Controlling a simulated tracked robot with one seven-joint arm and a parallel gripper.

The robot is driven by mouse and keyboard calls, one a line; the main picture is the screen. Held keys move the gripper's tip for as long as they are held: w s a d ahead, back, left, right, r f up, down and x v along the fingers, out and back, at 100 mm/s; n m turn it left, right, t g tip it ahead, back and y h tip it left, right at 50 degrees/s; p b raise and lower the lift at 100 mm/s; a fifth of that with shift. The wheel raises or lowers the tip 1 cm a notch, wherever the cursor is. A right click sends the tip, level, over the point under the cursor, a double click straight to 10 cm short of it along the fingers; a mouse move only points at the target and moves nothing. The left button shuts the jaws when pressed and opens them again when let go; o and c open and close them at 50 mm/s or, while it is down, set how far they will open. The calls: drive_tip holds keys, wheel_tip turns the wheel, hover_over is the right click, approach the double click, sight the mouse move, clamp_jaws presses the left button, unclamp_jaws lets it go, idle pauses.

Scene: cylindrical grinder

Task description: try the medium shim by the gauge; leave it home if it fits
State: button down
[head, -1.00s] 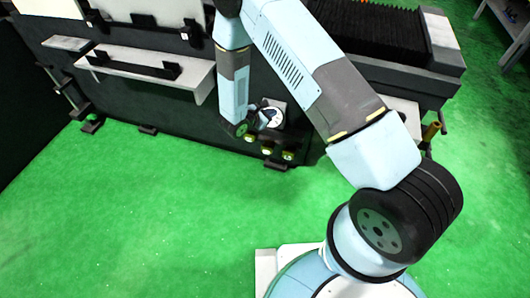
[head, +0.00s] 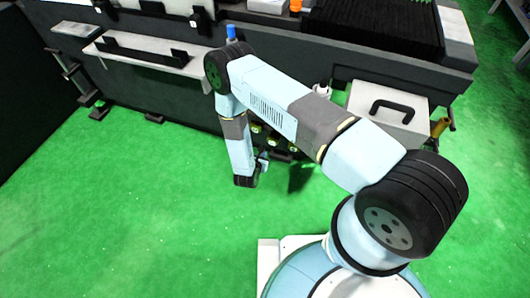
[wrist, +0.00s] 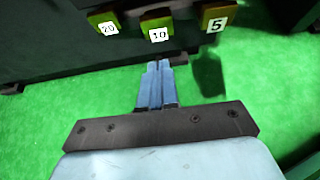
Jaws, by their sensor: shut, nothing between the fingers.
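Three yellow-green pieces with white number tags sit in a row on the machine's dark front. In the wrist view they read 20 (wrist: 104,25), 10 (wrist: 158,28) and 5 (wrist: 215,20); the 10 is in the middle. I cannot tell from the frames whether they are the shims or only their holders. My gripper (wrist: 158,66) is shut and empty, its blue fingers pointing towards the 10 piece, just below it in the picture and apparently apart from it. In the head view my gripper (head: 264,160) is small, below the row. I cannot make out the gauge for sure.
A pale box with a black handle (head: 388,112) stands right of my arm. A small white fitting (head: 322,90) shows beside the arm. A pale shelf with a black bar (head: 150,55) juts out at left. The green floor in front is clear.

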approach(273, 140)
wheel_tip(273, 140, down, 3)
drive_tip(key=w, duration=0.2)
drive_tip(key=w+d, duration=0.1)
drive_tip(key=w, duration=0.1)
drive_tip(key=shift+d+f, duration=0.1)
drive_tip(key=shift+d, duration=0.05)
drive_tip(key=shift+w+d, duration=0.2)
drive_tip(key=shift+w, duration=0.4)
drive_tip(key=shift+w, duration=0.1)
